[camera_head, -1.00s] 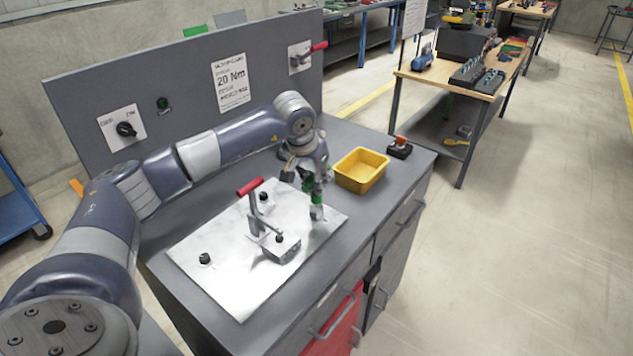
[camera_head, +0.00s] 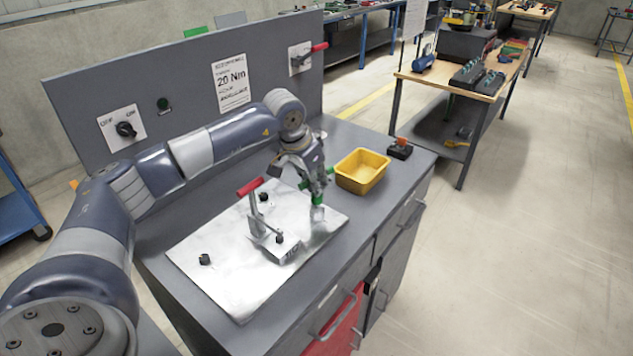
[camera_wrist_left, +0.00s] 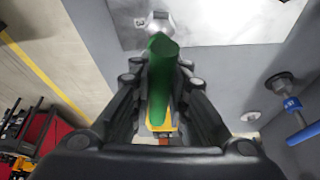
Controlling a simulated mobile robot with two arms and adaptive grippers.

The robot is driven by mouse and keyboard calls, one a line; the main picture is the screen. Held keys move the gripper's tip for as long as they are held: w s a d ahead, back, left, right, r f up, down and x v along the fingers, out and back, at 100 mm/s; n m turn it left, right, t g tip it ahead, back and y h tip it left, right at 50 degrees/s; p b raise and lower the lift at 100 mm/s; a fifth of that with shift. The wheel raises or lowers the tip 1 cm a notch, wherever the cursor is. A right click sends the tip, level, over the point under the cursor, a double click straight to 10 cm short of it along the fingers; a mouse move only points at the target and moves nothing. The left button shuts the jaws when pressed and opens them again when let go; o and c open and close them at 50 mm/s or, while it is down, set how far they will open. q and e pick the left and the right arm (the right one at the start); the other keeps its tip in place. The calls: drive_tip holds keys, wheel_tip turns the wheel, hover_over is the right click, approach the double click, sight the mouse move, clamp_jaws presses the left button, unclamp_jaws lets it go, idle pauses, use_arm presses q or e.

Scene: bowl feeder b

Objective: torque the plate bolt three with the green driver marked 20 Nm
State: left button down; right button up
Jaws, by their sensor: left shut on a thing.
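My left gripper (camera_head: 314,181) is shut on the green driver (camera_head: 317,199). The driver points down over the right part of the metal plate (camera_head: 225,270); its lower end is close to the plate, and I cannot tell whether it touches a bolt. In the left wrist view the green driver (camera_wrist_left: 160,75) sits between the fingers, with its far end over the bright plate (camera_wrist_left: 215,20). Black bolts stand at the plate's left (camera_head: 205,259) and back (camera_head: 264,197). A clamp with a red handle (camera_head: 250,187) stands mid-plate, its arm on a grey block (camera_head: 281,248). My right gripper is not seen.
A yellow bin (camera_head: 362,171) stands right of the plate, close to my gripper. A black box with an orange knob (camera_head: 400,149) is behind it. The back panel carries a 20 Nm sign (camera_head: 232,84), a rotary switch (camera_head: 124,129) and a red lever (camera_head: 318,47).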

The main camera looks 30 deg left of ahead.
use_arm(q)
drive_tip(key=shift+r, duration=0.1)
drive_tip(key=shift+n+y, duration=0.5)
drive_tip(key=shift+n, duration=0.9)
drive_tip(key=shift+r+p, duration=1.45)
drive_tip(key=shift+r, duration=0.85)
drive_tip(key=shift+d, duration=0.1)
